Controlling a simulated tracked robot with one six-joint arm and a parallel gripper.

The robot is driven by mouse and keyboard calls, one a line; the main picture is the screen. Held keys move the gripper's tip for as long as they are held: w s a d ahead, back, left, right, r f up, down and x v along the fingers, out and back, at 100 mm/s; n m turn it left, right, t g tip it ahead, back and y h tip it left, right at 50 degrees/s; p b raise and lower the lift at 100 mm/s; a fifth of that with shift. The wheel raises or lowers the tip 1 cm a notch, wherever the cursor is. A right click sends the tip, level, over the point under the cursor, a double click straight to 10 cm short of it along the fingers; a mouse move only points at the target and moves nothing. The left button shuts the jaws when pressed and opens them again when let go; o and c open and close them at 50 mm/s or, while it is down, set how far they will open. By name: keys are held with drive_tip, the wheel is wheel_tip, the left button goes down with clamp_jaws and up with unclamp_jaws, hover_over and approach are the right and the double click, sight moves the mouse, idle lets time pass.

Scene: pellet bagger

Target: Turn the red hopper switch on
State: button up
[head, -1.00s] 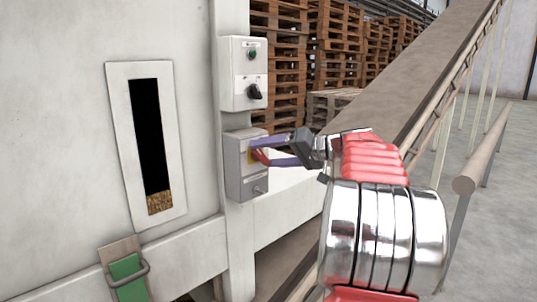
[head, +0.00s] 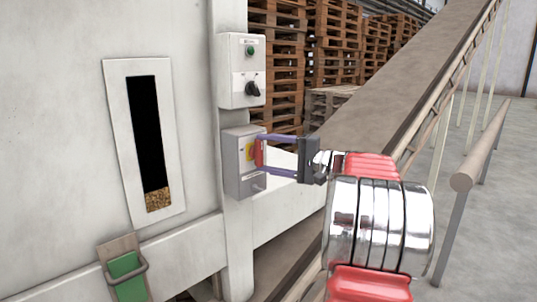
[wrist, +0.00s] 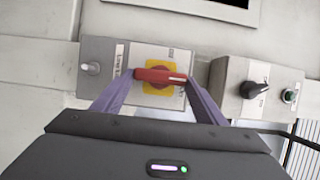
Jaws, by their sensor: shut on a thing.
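The red hopper switch (head: 259,152) is a red handle on a yellow plate, on the front of a grey box (head: 238,178) fixed to a pale post. In the head view the handle stands about upright. In the wrist view the red handle (wrist: 160,75) lies crosswise over the yellow plate (wrist: 157,89). My gripper (head: 264,153) has its purple fingers one above the other in the head view, shut on the two ends of the handle. The fingers also show in the wrist view (wrist: 160,77). The small labels are not clearly readable.
Above the switch box is a lighter box (head: 240,70) with a green button and a black knob (head: 252,89). A small grey knob (wrist: 90,68) sits on the switch box. A sloping conveyor (head: 400,90) and a rail (head: 466,180) stand to the right.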

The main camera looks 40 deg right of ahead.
drive_tip(key=shift+d+f, duration=0.2)
drive_tip(key=o, duration=1.1)
drive_tip(key=shift+a+r, duration=0.1)
drive_tip(key=shift+c, duration=0.2)
drive_tip(key=shift+s, duration=0.1)
drive_tip(key=v, duration=1.3)
drive_tip(key=shift+s, duration=0.35)
drive_tip(key=shift+d, duration=0.25)
